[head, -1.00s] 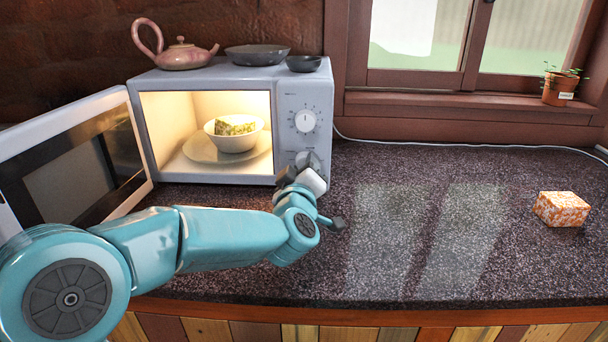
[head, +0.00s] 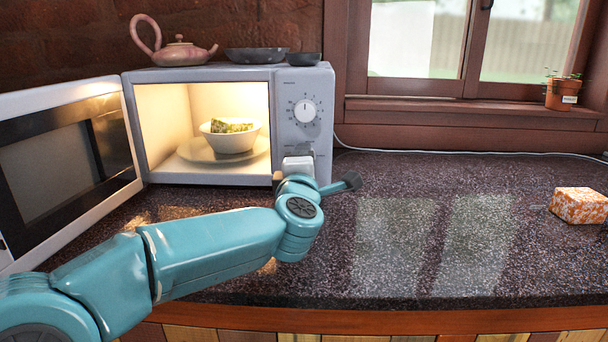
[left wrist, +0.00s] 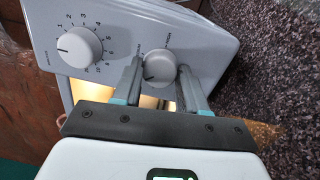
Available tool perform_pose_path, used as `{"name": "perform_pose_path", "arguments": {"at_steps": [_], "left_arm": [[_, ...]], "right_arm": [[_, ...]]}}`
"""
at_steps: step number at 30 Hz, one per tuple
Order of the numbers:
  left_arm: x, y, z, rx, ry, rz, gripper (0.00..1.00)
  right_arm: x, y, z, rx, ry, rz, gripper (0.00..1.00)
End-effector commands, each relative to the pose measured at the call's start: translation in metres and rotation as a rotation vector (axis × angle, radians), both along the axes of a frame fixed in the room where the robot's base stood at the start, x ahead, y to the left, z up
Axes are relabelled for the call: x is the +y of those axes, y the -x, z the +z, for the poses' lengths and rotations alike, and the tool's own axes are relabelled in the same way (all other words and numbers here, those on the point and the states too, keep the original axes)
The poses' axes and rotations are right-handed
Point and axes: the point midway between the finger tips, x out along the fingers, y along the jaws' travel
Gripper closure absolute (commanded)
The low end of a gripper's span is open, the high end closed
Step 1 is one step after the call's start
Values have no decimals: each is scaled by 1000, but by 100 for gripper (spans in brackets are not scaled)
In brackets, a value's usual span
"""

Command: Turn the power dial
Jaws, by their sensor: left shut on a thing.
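The microwave (head: 230,76) stands at the back left with its door (head: 70,160) swung open to the left. Its upper dial (head: 306,111) has numbers around it and also shows in the left wrist view (left wrist: 80,47). The lower dial, which I take as the power dial (left wrist: 158,67), shows in the left wrist view. My left gripper (left wrist: 160,68) has one finger on each side of this lower dial and is shut on it. In the head view my left wrist hides the lower dial and the fingertips. My right gripper is not in view.
A white bowl (head: 229,141) with food sits on a plate (head: 200,153) inside the lit microwave. A pink teapot (head: 182,52) and dark bowls stand on top. A patterned orange box (head: 580,205) lies at the right. The counter (head: 400,240) between is clear.

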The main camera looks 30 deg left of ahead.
Motion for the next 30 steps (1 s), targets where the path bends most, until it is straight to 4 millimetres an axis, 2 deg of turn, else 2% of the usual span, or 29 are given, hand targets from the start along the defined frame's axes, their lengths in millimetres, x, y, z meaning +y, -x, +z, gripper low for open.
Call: {"name": "perform_pose_path", "arguments": {"at_steps": [1, 9, 28, 29, 30], "left_arm": [[0, 0, -3, -17, 25, -1, 88], [0, 0, -1, -82, 130, -1, 88], [0, 0, 1, -105, 169, 0, 88], [0, 0, 1, -105, 169, 0, 55], [0, 0, 1, -105, 169, 0, 42]], "right_arm": [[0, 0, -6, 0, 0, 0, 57], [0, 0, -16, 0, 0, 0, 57], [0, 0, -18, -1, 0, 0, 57], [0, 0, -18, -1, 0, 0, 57], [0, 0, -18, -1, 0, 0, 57]]}}
